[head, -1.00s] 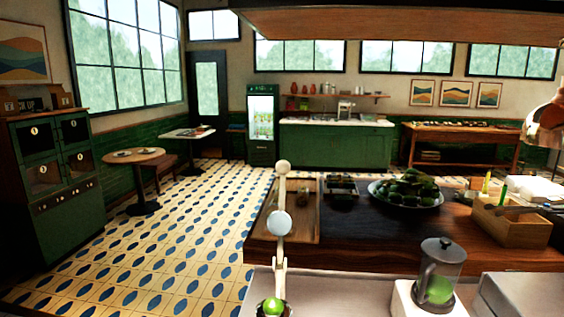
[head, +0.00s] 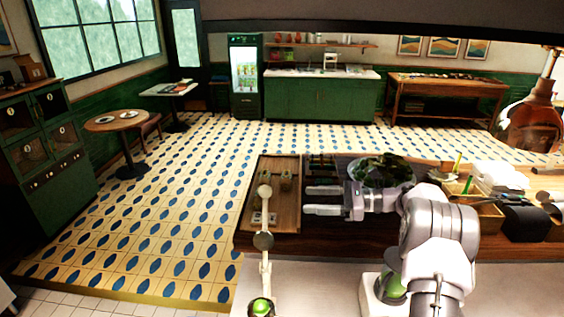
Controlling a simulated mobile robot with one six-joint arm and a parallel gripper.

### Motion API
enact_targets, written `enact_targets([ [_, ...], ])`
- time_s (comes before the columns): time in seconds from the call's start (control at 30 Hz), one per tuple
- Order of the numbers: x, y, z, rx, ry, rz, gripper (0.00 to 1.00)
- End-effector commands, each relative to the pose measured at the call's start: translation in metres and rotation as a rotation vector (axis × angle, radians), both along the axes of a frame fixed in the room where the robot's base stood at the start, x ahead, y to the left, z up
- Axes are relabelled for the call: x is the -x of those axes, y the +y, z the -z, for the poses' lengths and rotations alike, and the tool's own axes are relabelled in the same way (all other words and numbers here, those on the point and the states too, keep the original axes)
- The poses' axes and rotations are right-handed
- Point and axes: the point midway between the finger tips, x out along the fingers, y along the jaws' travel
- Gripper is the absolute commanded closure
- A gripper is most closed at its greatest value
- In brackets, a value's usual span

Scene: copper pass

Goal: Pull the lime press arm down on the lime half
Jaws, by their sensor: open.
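The lime press stands at the bottom of the head view. Its pale press arm (head: 265,268) stands raised, with a round knob (head: 264,191) at the top and a grey disc (head: 263,240) partway down. The green lime half (head: 262,307) sits at the press's base, below the raised arm, near the picture's bottom edge. My gripper (head: 305,200) is open and empty, fingers pointing left. In the picture it is to the right of the knob at about the same height, with a gap between. I cannot tell their difference in depth.
A wooden board (head: 286,219) lies on the dark counter (head: 340,236) behind the press. My arm partly covers the bowl of limes (head: 380,171) and a blender with green contents (head: 392,289). A wooden caddy (head: 484,212) stands at right.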

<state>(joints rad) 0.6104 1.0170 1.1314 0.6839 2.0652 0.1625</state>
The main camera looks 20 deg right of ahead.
Motion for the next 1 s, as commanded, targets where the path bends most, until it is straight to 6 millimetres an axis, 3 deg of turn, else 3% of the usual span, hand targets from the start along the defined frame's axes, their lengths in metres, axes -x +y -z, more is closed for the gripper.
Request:
enact_targets([
  [0.1,-0.006,-0.024,0.000,-0.098,0.012,0.042,0.43],
  [0.23,-0.011,-0.022,0.004,-0.122,0.013,0.050,0.43],
  [0.8,-0.069,0.099,0.003,-0.117,0.015,0.045,0.43],
  [1.0,-0.082,0.123,0.004,-0.117,0.014,0.047,0.43],
])
